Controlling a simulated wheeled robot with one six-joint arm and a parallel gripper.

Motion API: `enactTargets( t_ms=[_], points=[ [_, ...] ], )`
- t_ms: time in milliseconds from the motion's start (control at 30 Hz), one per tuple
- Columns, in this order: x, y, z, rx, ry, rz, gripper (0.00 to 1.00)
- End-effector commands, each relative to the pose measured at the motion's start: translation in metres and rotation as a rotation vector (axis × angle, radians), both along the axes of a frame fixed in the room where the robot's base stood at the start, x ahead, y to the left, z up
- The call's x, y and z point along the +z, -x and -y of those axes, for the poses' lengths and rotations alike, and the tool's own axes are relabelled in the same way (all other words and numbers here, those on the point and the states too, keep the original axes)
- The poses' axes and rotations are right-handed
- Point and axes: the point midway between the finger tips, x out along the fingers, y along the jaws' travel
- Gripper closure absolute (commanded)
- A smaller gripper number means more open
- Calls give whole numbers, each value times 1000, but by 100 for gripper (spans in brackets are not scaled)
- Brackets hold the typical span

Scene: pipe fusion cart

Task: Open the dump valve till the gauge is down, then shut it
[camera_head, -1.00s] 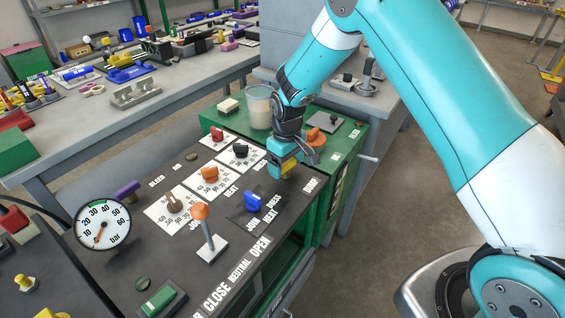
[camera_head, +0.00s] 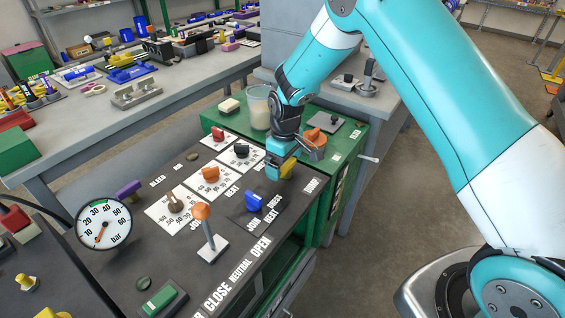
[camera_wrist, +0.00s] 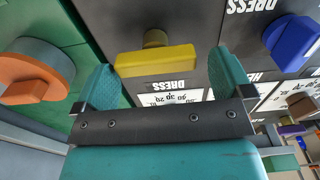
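My gripper (camera_wrist: 165,85) is open, with one finger on each side of a yellow handle (camera_wrist: 155,62); gaps show at both its ends. The handle lies crosswise between the fingers and also shows under the gripper in the head view (camera_head: 288,168). Labels near it look like "DRESS" in the wrist view; I cannot confirm that it is the dump valve. The round bar gauge (camera_head: 103,224) stands at the left, its orange needle pointing down and slightly left, near the low end. A purple handle (camera_head: 128,190) sits beside the gauge, near a label like "BLEED".
A blue knob (camera_head: 254,202) and an orange-topped lever (camera_head: 203,213) stand on the dark panel. An orange knob (camera_wrist: 35,75) on the green cabinet is close to my left finger in the wrist view. A clear container (camera_head: 259,108) stands behind my gripper.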

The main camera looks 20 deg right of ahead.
Motion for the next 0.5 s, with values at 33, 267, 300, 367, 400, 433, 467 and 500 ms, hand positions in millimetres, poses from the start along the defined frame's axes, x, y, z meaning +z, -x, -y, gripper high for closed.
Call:
enactTargets(
  t_ms=[33,267,300,367,400,433,467,500],
  points=[
    [-1,1,1,-2,1,-3,0],
    [0,2,5,-8,4,-7,0],
    [3,2,5,-8,4,-7,0],
    [9,2,4,-8,5,-6,0],
    [15,1,4,-8,4,-4,0],
    [21,1,4,-8,4,-4,0],
    [26,2,4,-8,4,-4,0],
    [36,1,4,-7,5,-3,0]
  ],
)
